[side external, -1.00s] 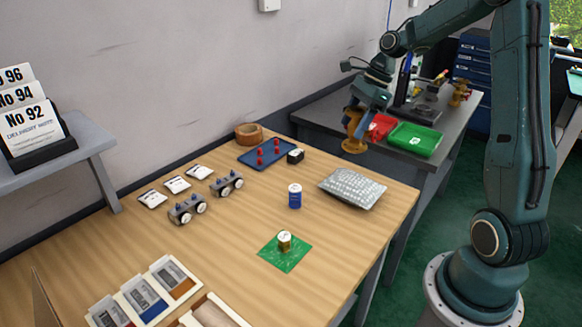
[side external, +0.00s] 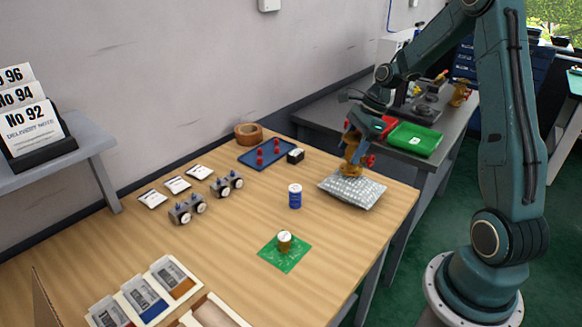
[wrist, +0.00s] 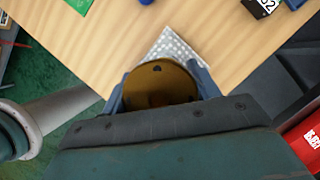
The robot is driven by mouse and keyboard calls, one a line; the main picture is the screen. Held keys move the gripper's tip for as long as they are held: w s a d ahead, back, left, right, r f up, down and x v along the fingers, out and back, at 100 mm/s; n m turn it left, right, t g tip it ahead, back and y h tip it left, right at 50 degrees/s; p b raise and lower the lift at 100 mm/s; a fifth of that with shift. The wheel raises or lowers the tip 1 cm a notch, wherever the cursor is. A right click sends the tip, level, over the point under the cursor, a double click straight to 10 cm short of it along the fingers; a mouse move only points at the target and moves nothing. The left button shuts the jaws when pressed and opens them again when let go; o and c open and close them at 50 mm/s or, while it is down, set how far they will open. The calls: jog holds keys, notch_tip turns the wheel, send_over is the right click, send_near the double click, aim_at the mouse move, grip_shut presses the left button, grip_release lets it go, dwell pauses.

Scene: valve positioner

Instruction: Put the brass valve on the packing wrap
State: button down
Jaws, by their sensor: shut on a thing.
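The brass valve (side external: 351,164) is in my gripper (side external: 352,145), upright, with a red part on its right side. In the side view its lower end is at the far part of the silver packing wrap (side external: 356,191). I cannot tell whether it touches the wrap or hangs just above it. In the wrist view the valve's round brass face (wrist: 160,86) fills the space between my gripper's two fingers (wrist: 160,92), which are shut on it. A corner of the wrap (wrist: 172,46) shows beyond the valve; the rest is hidden.
A blue can (side external: 295,197) stands left of the wrap. A blue tray with red pieces (side external: 264,154) and a small black box (side external: 296,156) lie behind. A green mat with a round piece (side external: 284,252) is nearer. Green and red bins (side external: 415,139) stand on the grey bench.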

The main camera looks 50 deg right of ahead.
jog(key=shift+f, duration=0.85)
jog(key=shift+f, duration=0.1)
jog(key=shift+c, duration=2)
grip_release()
jog(key=shift+f, duration=0.1)
jog(key=v, duration=1.2)
jog(key=shift+r, duration=0.2)
jog(key=shift+a, duration=0.15)
